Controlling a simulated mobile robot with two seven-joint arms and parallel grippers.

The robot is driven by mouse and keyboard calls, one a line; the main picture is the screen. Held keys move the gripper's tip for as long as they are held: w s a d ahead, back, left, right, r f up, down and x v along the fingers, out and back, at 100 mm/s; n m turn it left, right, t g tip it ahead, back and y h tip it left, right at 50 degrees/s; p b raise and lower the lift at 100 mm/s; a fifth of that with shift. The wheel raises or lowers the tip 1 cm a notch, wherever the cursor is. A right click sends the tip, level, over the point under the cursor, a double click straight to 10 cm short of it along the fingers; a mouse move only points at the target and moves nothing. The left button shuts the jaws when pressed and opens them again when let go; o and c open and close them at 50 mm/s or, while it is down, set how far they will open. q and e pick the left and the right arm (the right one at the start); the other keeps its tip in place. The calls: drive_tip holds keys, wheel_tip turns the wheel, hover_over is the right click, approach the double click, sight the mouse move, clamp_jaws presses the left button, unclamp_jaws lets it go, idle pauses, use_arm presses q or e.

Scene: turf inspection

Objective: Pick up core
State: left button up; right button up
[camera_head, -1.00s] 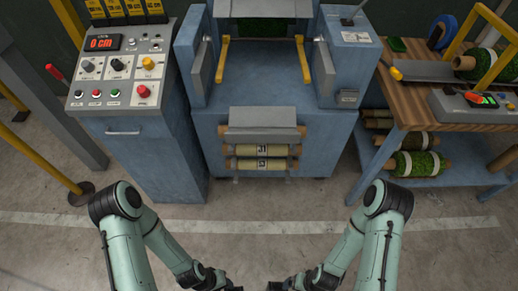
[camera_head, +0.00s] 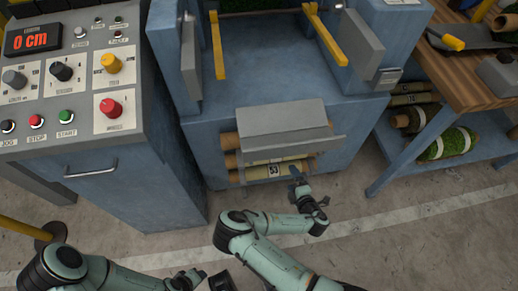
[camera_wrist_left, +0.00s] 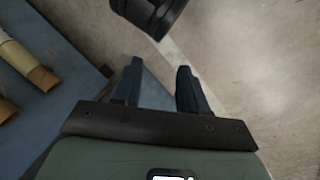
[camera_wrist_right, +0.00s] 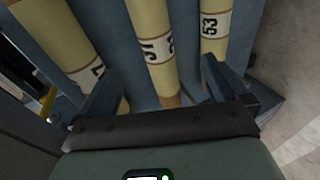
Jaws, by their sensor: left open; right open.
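Yellowish cores with number labels lie stacked in the rack at the front of the blue machine. The core labelled 53 (camera_head: 259,174) is lowest and nearest in the head view. My right gripper (camera_head: 308,191) is open and empty beside its right part. In the right wrist view, core 53 (camera_wrist_right: 212,48) runs near the right finger, and a middle core (camera_wrist_right: 155,50) and a left core (camera_wrist_right: 82,35) lie beyond the open right gripper (camera_wrist_right: 163,88). My left gripper (camera_wrist_left: 157,80) is open and empty, low over the floor; tube ends (camera_wrist_left: 40,77) show at left.
A grey hood (camera_head: 285,118) overhangs the cores. A control cabinet (camera_head: 110,195) stands left of the machine. A workbench with turf rolls (camera_head: 450,143) on its lower shelf stands at right. Open floor with a white line (camera_head: 430,208) lies in front.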

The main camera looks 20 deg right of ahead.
sight(278, 160)
drive_tip(key=shift+n+y, duration=0.3)
drive_tip(key=shift+n, duration=0.1)
drive_tip(key=b+x, duration=0.1)
drive_tip(key=x, duration=0.3)
drive_tip(key=b+x, duration=0.2)
drive_tip(key=x, duration=0.2)
drive_tip(key=a+r+b+x, duration=0.1)
drive_tip(key=x, duration=0.4)
drive_tip(key=shift+w+a+b, duration=0.1)
drive_tip(key=shift+w+b, duration=0.15)
drive_tip(key=shift+b, duration=0.15)
drive_tip(key=shift+w+f, duration=0.15)
drive_tip(key=shift+w, duration=0.4)
drive_tip(key=c, duration=1.2)
use_arm(q)
drive_tip(key=w+a+f, duration=0.1)
drive_tip(key=a+f, duration=0.2)
drive_tip(key=f, duration=0.4)
drive_tip(key=shift+n+y, duration=0.3)
drive_tip(key=shift+y, duration=0.1)
use_arm(e)
drive_tip(key=shift+c, duration=1.3)
use_arm(q)
drive_tip(key=shift+w+a, duration=0.1)
drive_tip(key=shift+w, duration=0.05)
